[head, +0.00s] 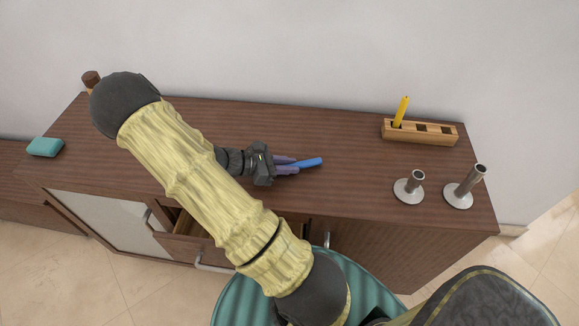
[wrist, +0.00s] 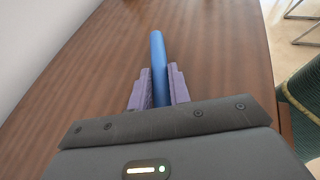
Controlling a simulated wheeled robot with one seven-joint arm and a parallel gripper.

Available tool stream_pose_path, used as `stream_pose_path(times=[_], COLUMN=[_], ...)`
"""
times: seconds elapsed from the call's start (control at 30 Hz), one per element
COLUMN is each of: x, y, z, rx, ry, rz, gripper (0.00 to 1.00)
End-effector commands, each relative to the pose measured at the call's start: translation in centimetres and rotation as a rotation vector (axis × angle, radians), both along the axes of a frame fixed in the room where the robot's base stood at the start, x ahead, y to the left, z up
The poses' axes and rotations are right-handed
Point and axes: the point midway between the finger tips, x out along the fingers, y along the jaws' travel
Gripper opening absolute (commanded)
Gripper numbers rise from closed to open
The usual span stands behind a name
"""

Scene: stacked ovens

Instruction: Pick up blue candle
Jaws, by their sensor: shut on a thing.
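The blue candle (head: 309,162) is a slim stick over the middle of the brown cabinet top. My gripper (head: 285,165) is shut on it, with its purple fingers on both sides of the candle. In the wrist view the candle (wrist: 158,55) juts forward from between the two fingers (wrist: 159,88). Its near end is hidden behind the gripper body. I cannot tell whether the candle touches the cabinet top or is slightly above it.
A wooden holder (head: 430,134) with a yellow candle (head: 401,110) stands at the back right. Two metal candlesticks (head: 408,190) (head: 464,188) stand at the right. A teal block (head: 45,147) lies far left. A drawer (head: 190,238) is open below. A green striped seat (head: 232,300) is in front.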

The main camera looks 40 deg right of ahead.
Motion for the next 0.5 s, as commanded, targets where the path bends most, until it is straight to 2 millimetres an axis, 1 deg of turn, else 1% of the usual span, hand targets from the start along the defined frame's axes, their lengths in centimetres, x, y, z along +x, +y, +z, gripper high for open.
stream_pose_path(times=[0.17,0.3,0.4,0.5], x=[0.0,0.0,0.0,0.0], y=[0.0,0.0,0.0,0.0], z=[2.8,5.6,7.3,8.6], rx=[0.001,0.000,0.002,0.001], ry=[-0.005,-0.006,-0.005,-0.003], rz=[-0.002,-0.001,-0.001,0.000], gripper=[0.00,0.00,0.00,0.00])
